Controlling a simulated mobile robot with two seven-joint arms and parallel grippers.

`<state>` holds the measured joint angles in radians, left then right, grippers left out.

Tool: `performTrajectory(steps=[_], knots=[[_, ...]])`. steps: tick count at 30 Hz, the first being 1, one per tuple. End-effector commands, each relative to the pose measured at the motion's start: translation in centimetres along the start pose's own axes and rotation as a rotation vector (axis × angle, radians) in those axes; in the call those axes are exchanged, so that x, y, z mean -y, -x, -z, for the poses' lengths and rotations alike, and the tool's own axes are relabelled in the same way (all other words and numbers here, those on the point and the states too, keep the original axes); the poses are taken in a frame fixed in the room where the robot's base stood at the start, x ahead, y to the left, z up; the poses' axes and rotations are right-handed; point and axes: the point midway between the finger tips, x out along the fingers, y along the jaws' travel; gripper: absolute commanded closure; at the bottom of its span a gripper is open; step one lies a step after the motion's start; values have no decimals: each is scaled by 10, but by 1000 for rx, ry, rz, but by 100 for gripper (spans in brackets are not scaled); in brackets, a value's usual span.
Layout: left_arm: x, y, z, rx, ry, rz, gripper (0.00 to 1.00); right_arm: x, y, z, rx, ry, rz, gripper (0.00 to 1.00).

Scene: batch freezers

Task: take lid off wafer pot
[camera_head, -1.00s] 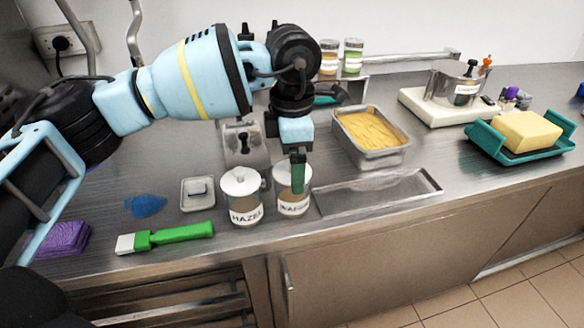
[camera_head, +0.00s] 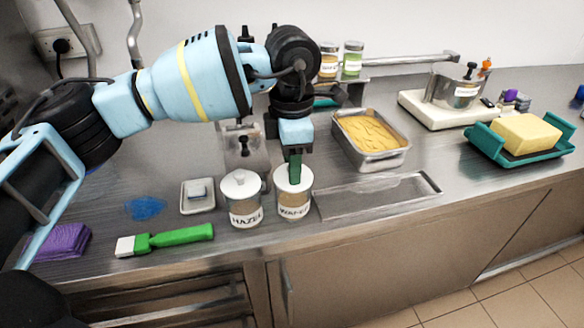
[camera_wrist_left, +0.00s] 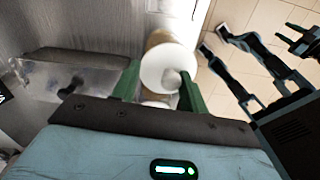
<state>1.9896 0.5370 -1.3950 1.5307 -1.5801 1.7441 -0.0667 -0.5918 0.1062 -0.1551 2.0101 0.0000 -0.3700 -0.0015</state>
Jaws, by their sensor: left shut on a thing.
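The wafer pot (camera_head: 294,205) is a clear jar with a white lid (camera_head: 305,178) and brown contents, standing near the counter's front edge. My left gripper (camera_head: 294,182) points down over it, and its green finger covers part of the lid. In the left wrist view the round white lid (camera_wrist_left: 160,62) and its knob sit between my two green fingers, with the gripper (camera_wrist_left: 158,72) shut on the lid. The lid appears to be at the pot's rim; I cannot tell if there is a gap.
The hazel pot (camera_head: 242,205) stands close on the left, lidded. A small tray (camera_head: 198,208) and a green-handled brush (camera_head: 170,238) lie further left.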

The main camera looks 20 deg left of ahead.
Motion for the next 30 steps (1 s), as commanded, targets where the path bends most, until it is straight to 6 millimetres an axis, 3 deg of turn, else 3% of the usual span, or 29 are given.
performTrajectory(steps=[7,14,30], knots=[[2,1,0,-7,-4,8,77,0,-1,-2,3,0,0,64],[1,30,-1,-3,-3,6,76,0,-2,-6,9,-1,1,64],[123,44,-25,-4,-8,5,77,1,-7,-15,23,-3,3,64]])
